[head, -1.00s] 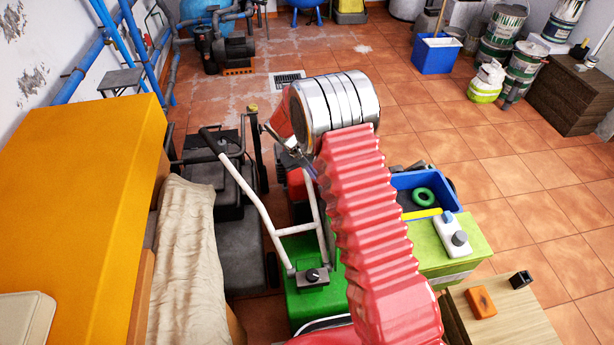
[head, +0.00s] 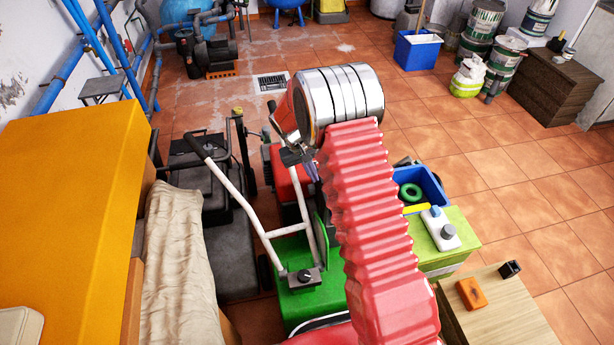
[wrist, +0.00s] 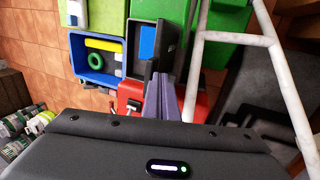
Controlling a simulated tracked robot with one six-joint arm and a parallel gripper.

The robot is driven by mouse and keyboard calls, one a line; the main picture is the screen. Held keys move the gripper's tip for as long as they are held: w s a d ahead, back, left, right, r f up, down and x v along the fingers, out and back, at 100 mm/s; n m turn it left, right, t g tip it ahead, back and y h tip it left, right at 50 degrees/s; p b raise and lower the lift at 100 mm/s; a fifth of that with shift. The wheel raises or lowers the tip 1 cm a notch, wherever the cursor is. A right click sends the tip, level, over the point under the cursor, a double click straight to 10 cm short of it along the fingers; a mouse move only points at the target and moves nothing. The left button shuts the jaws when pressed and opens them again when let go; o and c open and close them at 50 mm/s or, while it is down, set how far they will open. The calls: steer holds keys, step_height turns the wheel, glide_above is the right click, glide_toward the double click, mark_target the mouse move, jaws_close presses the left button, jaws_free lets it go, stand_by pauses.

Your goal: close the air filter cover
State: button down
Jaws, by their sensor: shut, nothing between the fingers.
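In the wrist view a dark grey open box (wrist: 135,62), which looks like the air filter housing, holds a blue pad (wrist: 148,42). A dark grey panel (wrist: 171,50) along its right side may be the cover, standing open; I cannot tell for sure. My gripper (wrist: 161,80) is shut and empty, its purple fingers pointing towards the lower edge of this box. Whether they touch it is unclear. In the head view my gripper (head: 313,172) is above the green machine (head: 290,255) with white handlebars (head: 235,190); my arm hides much of the housing there.
A blue bin (head: 428,186) with a green ring (head: 411,193) stands beside the housing. The handlebars cross close by on the right in the wrist view. Open tiled floor (head: 520,190) lies to the right.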

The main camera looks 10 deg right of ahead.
steer(key=d+f+y, duration=0.4)
steer(key=d+y, duration=0.5)
steer(key=d, duration=0.6)
steer(key=d+f, duration=0.7)
steer(key=f, duration=0.4)
steer(key=shift+d+f+y, duration=0.25)
steer(key=shift+f+y, duration=0.05)
steer(key=shift+y, duration=0.1)
steer(key=d+r, duration=0.7)
steer(key=d, duration=0.2)
steer(key=shift+d, duration=0.25)
stand_by(0.6)
steer(key=shift+r, duration=0.1)
stand_by(0.6)
